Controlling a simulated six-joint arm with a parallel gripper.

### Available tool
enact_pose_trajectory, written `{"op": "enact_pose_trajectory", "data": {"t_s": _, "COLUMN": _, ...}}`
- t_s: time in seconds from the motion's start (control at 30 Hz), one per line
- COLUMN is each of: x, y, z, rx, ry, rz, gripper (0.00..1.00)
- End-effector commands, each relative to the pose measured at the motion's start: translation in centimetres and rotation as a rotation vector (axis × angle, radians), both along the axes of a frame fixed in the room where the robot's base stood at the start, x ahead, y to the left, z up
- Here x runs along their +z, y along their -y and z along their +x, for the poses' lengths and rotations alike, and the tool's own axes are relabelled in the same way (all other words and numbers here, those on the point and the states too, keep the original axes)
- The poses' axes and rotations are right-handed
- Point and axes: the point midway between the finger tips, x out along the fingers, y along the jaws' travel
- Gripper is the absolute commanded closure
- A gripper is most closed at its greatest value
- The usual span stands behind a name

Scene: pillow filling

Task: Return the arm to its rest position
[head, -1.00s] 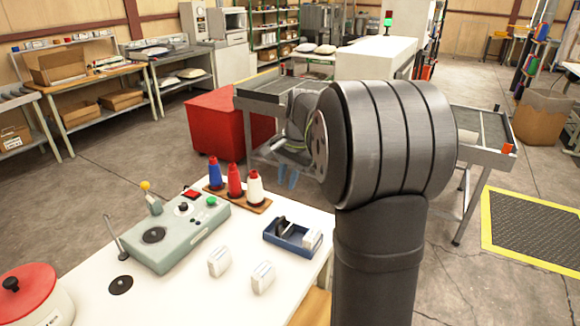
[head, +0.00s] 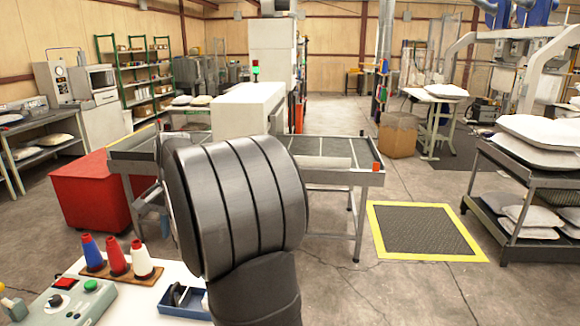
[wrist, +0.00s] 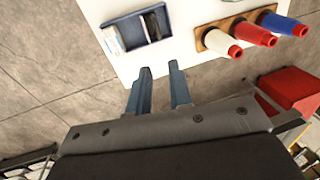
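My gripper (wrist: 160,72) shows in the wrist view with its two blue-grey fingers apart and nothing between them. It is open and empty, above the edge of the white table (wrist: 180,52).
Blue, red and white thread cones stand on a wooden rack (head: 120,276). A control box (head: 62,303) is at the lower left. A red bin (head: 92,195) and a metal conveyor (head: 335,178) stand beyond my arm. A pillow cart (head: 520,180) is at the right. The yellow-edged mat (head: 425,230) is clear.

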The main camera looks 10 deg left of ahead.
Motion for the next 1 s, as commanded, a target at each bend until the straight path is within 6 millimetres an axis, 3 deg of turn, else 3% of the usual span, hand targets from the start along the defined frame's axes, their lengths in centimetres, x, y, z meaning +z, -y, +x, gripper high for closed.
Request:
{"op": "enact_pose_trajectory", "data": {"t_s": 0.17, "x": -2.4, "y": -0.4, "z": -0.1, "rx": 0.001, "ry": -0.004, "rz": -0.003, "gripper": 0.81}}
{"op": "enact_pose_trajectory", "data": {"t_s": 0.7, "x": -12.9, "y": -2.5, "z": 0.0, "rx": 0.001, "ry": -0.004, "rz": -0.004, "gripper": 0.81}}
{"op": "enact_pose_trajectory", "data": {"t_s": 1.0, "x": -16.5, "y": -3.2, "z": 0.0, "rx": 0.001, "ry": -0.003, "rz": -0.004, "gripper": 0.81}}
